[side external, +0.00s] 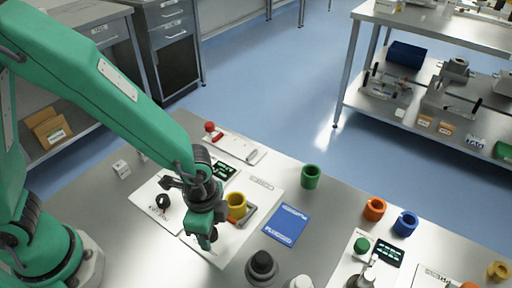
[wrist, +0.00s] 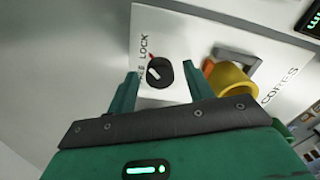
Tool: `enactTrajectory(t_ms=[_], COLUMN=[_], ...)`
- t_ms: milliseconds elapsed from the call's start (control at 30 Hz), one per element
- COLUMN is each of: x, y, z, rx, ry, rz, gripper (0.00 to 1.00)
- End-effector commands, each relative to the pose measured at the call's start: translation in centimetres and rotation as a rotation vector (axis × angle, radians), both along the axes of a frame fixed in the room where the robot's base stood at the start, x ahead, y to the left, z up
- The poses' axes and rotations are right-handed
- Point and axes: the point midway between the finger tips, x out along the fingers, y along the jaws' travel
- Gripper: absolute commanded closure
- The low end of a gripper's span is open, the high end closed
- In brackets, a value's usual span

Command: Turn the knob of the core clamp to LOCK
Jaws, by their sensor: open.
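The black round core clamp knob (wrist: 160,74) sits on a white panel (wrist: 190,40) in the wrist view, with a slanted white line on its face. A red mark lies just above it, near the word LOCK; a second label at its left is partly hidden by a finger. I cannot tell exactly which label the line points at. My gripper (wrist: 160,88) is open, with one finger on each side of the knob's near edge in the picture; contact is not clear.
A yellow ring-shaped core (wrist: 232,82) sits right of the knob near the CORES label. A green core (side external: 311,176), a blue card (side external: 286,224) and a red-knobbed plate (side external: 235,147) lie around the panel. A dark knob (side external: 262,266) stands at the front.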

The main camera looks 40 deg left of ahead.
Motion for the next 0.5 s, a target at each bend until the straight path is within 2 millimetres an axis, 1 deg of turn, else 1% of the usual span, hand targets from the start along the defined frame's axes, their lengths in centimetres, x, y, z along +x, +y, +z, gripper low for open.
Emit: enactTrajectory(t_ms=[267,500], x=[0.1,0.1], y=[0.0,-0.1], z=[1.3,3.8], rx=[-0.002,-0.002], ry=[-0.002,-0.003], rz=[0.000,0.000], gripper=[0.48,0.48])
